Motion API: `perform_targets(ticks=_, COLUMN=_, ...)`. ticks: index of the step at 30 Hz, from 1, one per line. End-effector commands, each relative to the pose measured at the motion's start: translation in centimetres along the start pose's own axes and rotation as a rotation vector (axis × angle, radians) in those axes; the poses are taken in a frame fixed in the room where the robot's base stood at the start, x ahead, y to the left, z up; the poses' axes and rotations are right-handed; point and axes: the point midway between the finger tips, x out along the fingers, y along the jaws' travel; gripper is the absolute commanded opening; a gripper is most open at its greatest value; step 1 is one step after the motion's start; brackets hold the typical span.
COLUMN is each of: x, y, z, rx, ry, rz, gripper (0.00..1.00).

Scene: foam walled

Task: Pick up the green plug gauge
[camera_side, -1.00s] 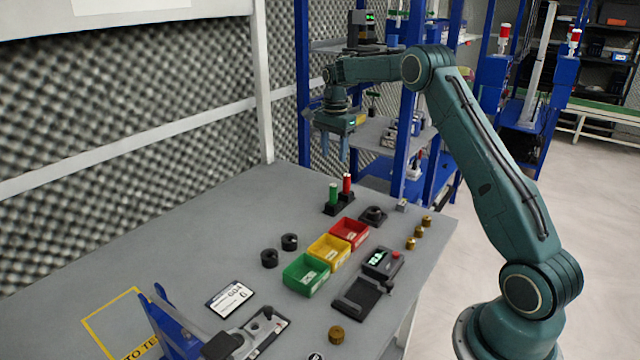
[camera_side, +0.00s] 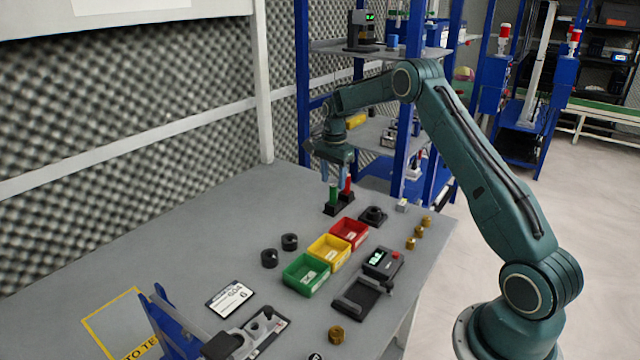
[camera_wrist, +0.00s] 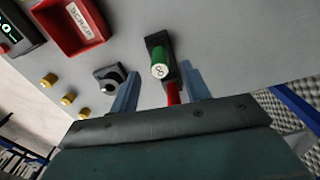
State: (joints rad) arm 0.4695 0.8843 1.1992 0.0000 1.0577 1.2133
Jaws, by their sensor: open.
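The green plug gauge (camera_side: 333,195) stands upright in a black holder (camera_side: 338,209) at the back of the table, beside the red plug gauge (camera_side: 347,186). My gripper (camera_side: 334,177) is open and points down just over the holder, its fingertips near the top of the green gauge. In the wrist view the green gauge's round end (camera_wrist: 159,71) shows a marking. It lies ahead of and between the two fingers of my gripper (camera_wrist: 160,85). The red gauge (camera_wrist: 173,94) is partly hidden behind my gripper body.
Red (camera_side: 349,233), yellow (camera_side: 328,250) and green (camera_side: 306,274) bins stand in front of the holder. A dark round fixture (camera_side: 373,215) and several brass pieces (camera_side: 418,231) lie to the right. Two black rings (camera_side: 289,242) lie left of the bins. The table's left side is mostly clear.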

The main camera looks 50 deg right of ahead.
Motion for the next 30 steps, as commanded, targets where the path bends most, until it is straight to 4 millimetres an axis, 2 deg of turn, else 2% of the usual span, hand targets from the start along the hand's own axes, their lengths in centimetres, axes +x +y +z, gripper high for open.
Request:
perform_targets(ticks=8, x=0.6, y=0.1, z=0.0, rx=0.0, ry=-0.001, rz=0.002, gripper=0.47)
perform_targets(ticks=21, x=4.9, y=0.1, z=-0.1, rx=0.0, ry=0.0, rz=0.001, gripper=0.47)
perform_targets(ticks=30, x=5.2, y=0.1, z=-0.1, rx=0.0, ry=0.0, rz=0.0, gripper=0.47)
